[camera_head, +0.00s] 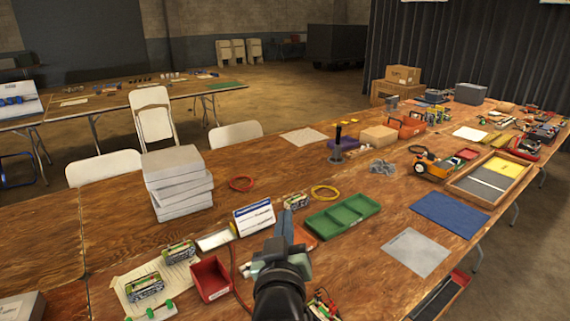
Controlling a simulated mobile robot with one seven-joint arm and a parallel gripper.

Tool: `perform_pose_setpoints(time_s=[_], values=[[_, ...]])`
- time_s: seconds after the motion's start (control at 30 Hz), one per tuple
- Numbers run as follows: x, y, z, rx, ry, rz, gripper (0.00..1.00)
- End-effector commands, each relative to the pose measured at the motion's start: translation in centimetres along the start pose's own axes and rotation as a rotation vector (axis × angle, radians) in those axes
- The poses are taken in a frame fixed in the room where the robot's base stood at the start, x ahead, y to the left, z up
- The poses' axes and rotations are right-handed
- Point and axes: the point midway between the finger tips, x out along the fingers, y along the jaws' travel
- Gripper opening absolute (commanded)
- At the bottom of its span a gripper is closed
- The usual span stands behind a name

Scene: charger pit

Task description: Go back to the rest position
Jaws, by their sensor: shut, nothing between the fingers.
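My gripper (284,217) reaches forward over the near part of the wooden table (110,215). Its fingers are together with nothing between them. It is just right of a white sign with blue print (254,218) and left of a green divided tray (342,214). Whether it touches anything below cannot be told. Part of an orange item (304,236) shows beside its fingers. My dark wrist hides a patch of table at the bottom centre.
A red bin (210,279) and green-and-white boxed items (146,288) lie left of my arm. A stack of grey boxes (178,184) stands farther left. A red cable (242,183) and a yellow cable (325,192) lie beyond. A blue mat (450,214) is at right.

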Motion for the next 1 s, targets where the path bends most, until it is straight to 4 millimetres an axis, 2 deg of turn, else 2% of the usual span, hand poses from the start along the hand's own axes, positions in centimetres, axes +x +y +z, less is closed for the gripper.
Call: perform_pose_setpoints(time_s=[0.03,0.1,0.17,0.2,0.3,0.4,0.5,0.6,0.7,1.0], values=[[-0.6,1.3,-4.0,0.029,0.077,0.019,0.0],[-2.0,2.9,-9.1,0.071,0.176,0.039,0.0],[-3.6,4.2,-13.2,0.104,0.261,0.053,0.0],[-4.8,5.1,-15.8,0.128,0.319,0.06,0.0],[-8.7,7.1,-22.1,0.181,0.467,0.074,0.0],[-13.0,8.8,-27.1,0.226,0.603,0.08,0.0],[-16.9,9.9,-30.5,0.258,0.711,0.079,0.0],[-19.7,10.6,-32.6,0.278,0.784,0.077,0.0],[-21.1,10.9,-33.5,0.287,0.82,0.075,0.0],[-21.5,11.0,-33.7,0.29,0.829,0.074,0.0]])
